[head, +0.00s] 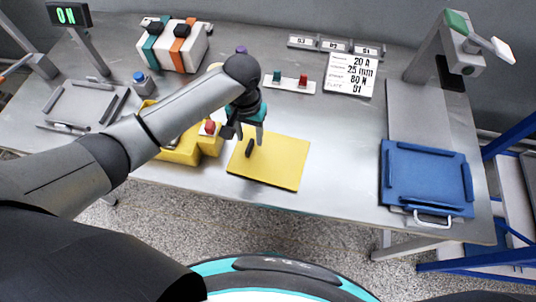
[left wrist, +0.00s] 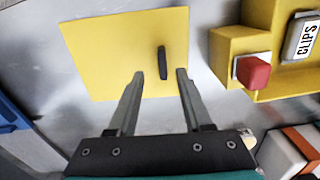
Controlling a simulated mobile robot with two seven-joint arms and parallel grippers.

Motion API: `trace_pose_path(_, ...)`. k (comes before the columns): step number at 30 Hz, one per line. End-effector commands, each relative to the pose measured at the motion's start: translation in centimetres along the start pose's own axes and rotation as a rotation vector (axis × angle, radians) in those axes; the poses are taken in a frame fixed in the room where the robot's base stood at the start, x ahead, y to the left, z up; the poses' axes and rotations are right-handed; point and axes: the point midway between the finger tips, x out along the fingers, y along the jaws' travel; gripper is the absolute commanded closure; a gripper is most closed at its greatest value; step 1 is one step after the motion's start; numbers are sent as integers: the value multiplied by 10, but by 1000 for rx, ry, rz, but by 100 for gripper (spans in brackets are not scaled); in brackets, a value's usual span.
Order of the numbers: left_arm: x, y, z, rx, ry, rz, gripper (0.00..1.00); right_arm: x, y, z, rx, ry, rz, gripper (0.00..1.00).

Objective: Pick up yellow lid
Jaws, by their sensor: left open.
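The yellow lid (head: 281,167) is a flat square plate lying on the metal table, near its front edge. A small black upright handle (head: 250,147) stands on it. My left gripper (head: 247,135) is above the lid's back left part, close to the handle. In the left wrist view the lid (left wrist: 115,50) fills the upper left. The handle (left wrist: 162,62) shows just beyond and between the fingertips. My left gripper (left wrist: 160,75) is open, with nothing between its fingers. My right gripper is not in view.
A yellow box (head: 180,147) with a red button (head: 209,127) stands left of the lid, partly behind my arm. A blue tray (head: 427,178) lies at the right. A small plate with green and red pieces (head: 291,85) lies behind. Bare table lies right of the lid.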

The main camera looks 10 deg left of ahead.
Motion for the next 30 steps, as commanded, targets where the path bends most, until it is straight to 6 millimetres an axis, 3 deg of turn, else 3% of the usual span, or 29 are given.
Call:
trace_pose_path(7, 38, -4, -1, 0, -2, -1, 50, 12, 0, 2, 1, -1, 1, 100)
trace_pose_path(17, 44, -4, -1, 1, 0, -1, 50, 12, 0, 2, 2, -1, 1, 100)
trace_pose_path(30, 44, -4, -1, 0, 0, -1, 100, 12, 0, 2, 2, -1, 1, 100)
